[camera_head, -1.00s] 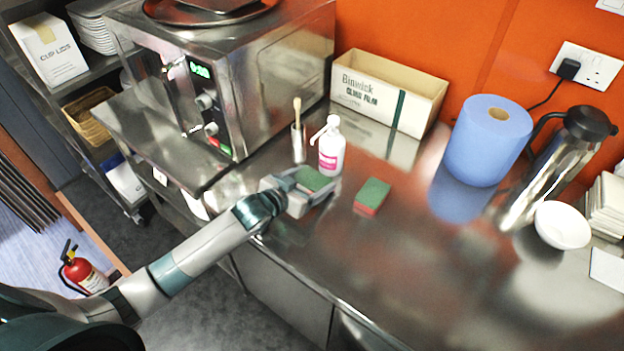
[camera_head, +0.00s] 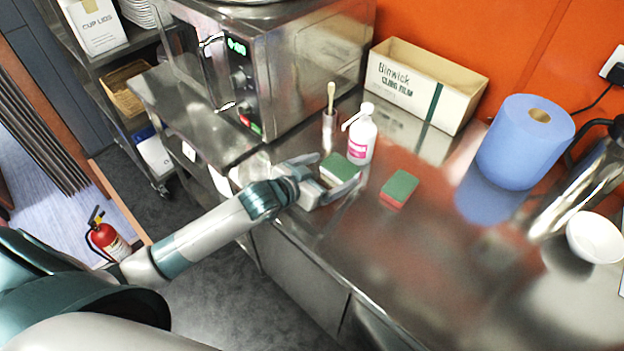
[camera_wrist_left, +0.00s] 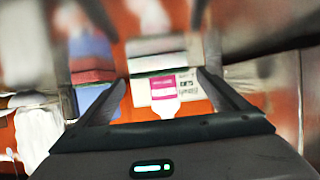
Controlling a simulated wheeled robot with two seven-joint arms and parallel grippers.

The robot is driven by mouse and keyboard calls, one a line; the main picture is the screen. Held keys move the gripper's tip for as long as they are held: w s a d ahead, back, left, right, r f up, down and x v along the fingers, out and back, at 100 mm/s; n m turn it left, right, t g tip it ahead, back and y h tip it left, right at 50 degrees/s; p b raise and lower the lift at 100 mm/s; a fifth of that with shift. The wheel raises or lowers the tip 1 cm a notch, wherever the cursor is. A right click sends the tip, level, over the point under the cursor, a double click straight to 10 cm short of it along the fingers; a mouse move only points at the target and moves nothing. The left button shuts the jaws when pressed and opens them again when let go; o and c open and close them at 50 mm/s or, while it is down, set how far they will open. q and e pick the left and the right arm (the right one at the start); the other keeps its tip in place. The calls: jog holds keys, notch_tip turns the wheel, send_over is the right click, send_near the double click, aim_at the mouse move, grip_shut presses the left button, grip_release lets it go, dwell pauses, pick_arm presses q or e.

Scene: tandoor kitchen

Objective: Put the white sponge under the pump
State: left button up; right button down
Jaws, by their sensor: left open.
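The white sponge (camera_head: 338,170) has a green top and lies on the steel counter, just in front of and left of the pump. The pump (camera_head: 360,141) is an upright white bottle with a pink label and a spout pointing left. My left gripper (camera_head: 337,172) is open, its fingers on either side of the sponge. In the left wrist view the sponge (camera_wrist_left: 155,46) shows pale between the open fingers, with the pump's pink label (camera_wrist_left: 163,86) beyond it. I cannot tell whether the fingers touch the sponge. My right gripper is not in view.
A green-and-red sponge (camera_head: 399,189) lies right of the pump. A cup with a brush (camera_head: 329,125) stands left of it. Behind are a cling film box (camera_head: 420,85) and a steel oven (camera_head: 270,75). A blue paper roll (camera_head: 524,142) stands right. The front counter is clear.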

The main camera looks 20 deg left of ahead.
pick_arm(q)
jog(key=b+v, duration=0.1)
jog(key=v, duration=0.6)
jog(key=shift+r, duration=0.1)
